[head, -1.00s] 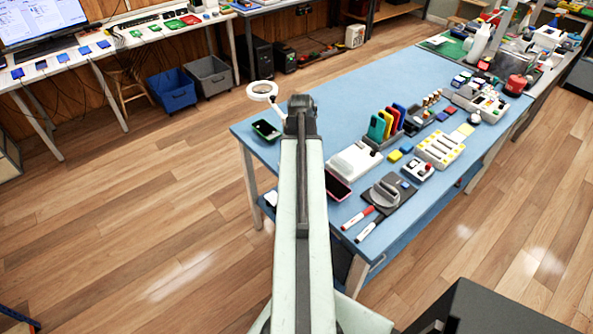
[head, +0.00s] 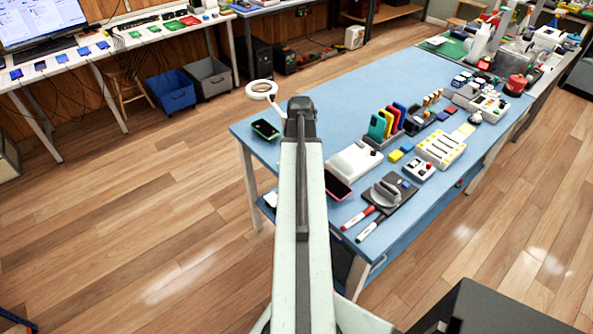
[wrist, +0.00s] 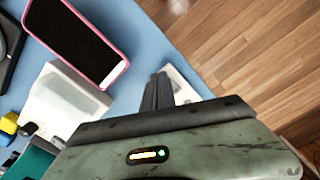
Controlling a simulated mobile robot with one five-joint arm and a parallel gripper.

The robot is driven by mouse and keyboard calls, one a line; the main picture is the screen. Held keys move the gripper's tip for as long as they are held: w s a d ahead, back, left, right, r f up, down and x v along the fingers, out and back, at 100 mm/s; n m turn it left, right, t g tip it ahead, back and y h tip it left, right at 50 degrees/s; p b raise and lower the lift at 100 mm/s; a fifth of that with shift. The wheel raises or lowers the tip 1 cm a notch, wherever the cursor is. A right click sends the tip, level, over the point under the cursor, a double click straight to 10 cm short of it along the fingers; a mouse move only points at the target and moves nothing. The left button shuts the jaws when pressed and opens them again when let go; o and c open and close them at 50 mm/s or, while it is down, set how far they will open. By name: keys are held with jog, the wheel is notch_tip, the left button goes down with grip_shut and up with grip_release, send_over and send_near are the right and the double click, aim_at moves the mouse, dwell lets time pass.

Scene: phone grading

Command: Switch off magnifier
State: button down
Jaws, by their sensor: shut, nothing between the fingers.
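The magnifier (head: 262,88) is a white ring on a thin arm. It stands at the far left of the blue table in the head view, just left of my arm's end, and its lower part is hidden. My gripper (wrist: 158,90) shows in the wrist view with its dark fingers shut and empty. A white object (wrist: 184,86) shows just right of and behind the fingers, by the table edge. The fingers partly cover it, and I cannot tell whether it is the magnifier's base. No switch can be made out. In the head view my arm hides the fingers.
A pink-edged phone (head: 337,186) and a white box (head: 355,160) lie right of my arm; a green-edged phone (head: 265,130) lies left. The blue table (head: 340,105) is clear at the back. Colourful upright holders (head: 378,128) stand further right.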

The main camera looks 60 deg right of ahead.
jog(key=shift+f, duration=0.1)
notch_tip(320, 180, up, 7)
jog(key=p, duration=0.7)
dwell(0.5)
